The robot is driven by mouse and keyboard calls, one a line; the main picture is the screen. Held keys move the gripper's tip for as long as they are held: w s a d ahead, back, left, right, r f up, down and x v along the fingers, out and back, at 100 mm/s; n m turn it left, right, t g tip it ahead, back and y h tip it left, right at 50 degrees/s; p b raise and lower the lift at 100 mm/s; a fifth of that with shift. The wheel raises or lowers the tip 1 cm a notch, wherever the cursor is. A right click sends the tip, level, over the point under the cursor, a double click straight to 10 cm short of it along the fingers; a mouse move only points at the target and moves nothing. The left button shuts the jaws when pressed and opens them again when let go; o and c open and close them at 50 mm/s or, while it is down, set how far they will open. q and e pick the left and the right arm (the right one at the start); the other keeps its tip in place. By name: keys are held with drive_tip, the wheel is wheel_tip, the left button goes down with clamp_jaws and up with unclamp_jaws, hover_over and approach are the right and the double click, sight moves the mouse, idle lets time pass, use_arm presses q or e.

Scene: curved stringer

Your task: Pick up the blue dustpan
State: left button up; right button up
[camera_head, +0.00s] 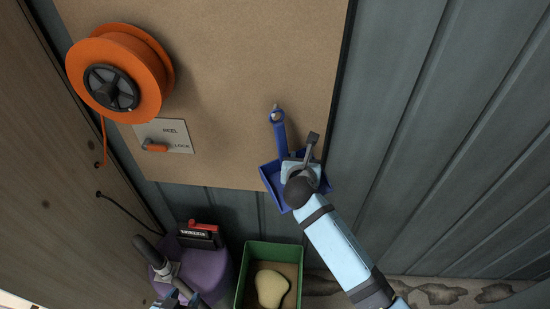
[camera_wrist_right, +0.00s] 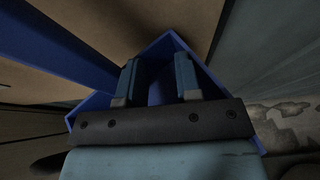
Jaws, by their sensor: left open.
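The blue dustpan (camera_head: 279,141) hangs by the ring of its handle from a peg on the tan board, with its pan downward. My right gripper (camera_head: 300,165) is in front of the pan and hides part of it. In the right wrist view its two fingers (camera_wrist_right: 158,80) are apart, with the blue pan (camera_wrist_right: 205,68) behind and around them. The handle (camera_wrist_right: 60,48) runs to the upper left, outside the fingers. I cannot tell whether the fingers touch the pan. My left gripper (camera_head: 167,273) is low at the left, open, away from the dustpan and partly cut off.
An orange reel (camera_head: 130,65) and a labelled lock plate (camera_head: 163,136) are on the board at the left. Below stand a purple container (camera_head: 205,265) with a red-handled item and a green bin (camera_head: 249,257) holding a yellowish object. Corrugated wall lies right of the board.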

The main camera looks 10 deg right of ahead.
drive_tip(key=shift+w+d+f, duration=0.1)
drive_tip(key=shift+d+f, duration=0.05)
drive_tip(key=shift+d, duration=0.05)
drive_tip(key=c, duration=0.4)
drive_tip(key=shift+w+d+f, duration=0.15)
drive_tip(key=shift+w, duration=0.05)
clamp_jaws()
drive_tip(key=shift+o, duration=2)
unclamp_jaws()
drive_tip(key=shift+s, duration=0.1)
drive_tip(key=shift+s+a, duration=0.2)
drive_tip(key=shift+s, duration=0.25)
drive_tip(key=v, duration=1.3)
drive_tip(key=shift+d+r+b, duration=0.25)
drive_tip(key=shift+d+b, duration=0.1)
drive_tip(key=shift+b, duration=0.1)
